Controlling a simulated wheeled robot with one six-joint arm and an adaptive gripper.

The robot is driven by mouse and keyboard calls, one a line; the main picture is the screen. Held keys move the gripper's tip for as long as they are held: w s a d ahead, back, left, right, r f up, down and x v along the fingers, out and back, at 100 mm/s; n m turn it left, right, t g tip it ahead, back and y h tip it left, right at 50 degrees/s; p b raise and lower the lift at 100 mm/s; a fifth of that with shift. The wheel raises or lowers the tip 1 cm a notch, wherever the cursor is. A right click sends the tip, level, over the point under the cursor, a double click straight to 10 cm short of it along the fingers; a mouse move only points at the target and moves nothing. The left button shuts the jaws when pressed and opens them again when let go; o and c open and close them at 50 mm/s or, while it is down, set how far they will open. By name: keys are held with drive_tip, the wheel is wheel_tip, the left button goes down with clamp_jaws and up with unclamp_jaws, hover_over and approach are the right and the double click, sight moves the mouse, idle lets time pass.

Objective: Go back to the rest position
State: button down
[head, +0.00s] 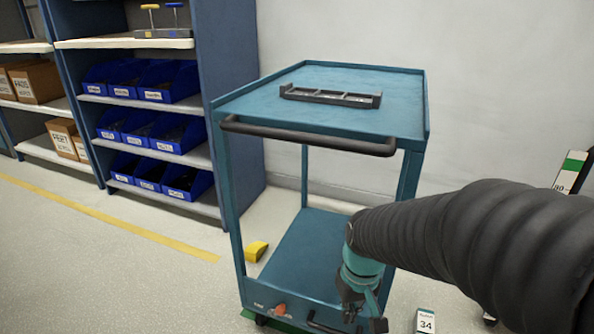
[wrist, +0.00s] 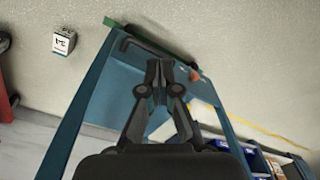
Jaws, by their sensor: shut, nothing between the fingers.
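My gripper (wrist: 160,72) is shut and empty in the wrist view, with its fingertips together. In the head view my arm reaches in from the right, and my gripper (head: 365,312) points down near the lower front of a teal cart (head: 272,287). I cannot tell from the picture whether it touches the cart. The cart has a top deck with a dark push handle (head: 310,138) and a lower shelf. A dark divided tray (head: 331,97) lies on the top deck.
A blue shelf unit (head: 230,90) with several blue bins (head: 172,82) stands at the left. A yellow object (head: 256,251) shows at the cart's left side. Floor left of the cart is clear.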

drive_tip(key=s+d+r+m+t+p, duration=0.1)
drive_tip(key=s+r+p, duration=0.1)
drive_tip(key=r, duration=0.4)
drive_tip(key=s+d+r+t+p, duration=0.2)
drive_tip(key=s+r, duration=0.2)
drive_tip(key=r, duration=0.3)
drive_tip(key=s+d+r+m+t+p, duration=0.1)
drive_tip(key=s+d+r+t+p, duration=0.1)
drive_tip(key=r, duration=0.4)
drive_tip(key=shift+s+r+m, duration=0.25)
drive_tip(key=shift+s+m, duration=0.05)
drive_tip(key=shift+s, duration=0.15)
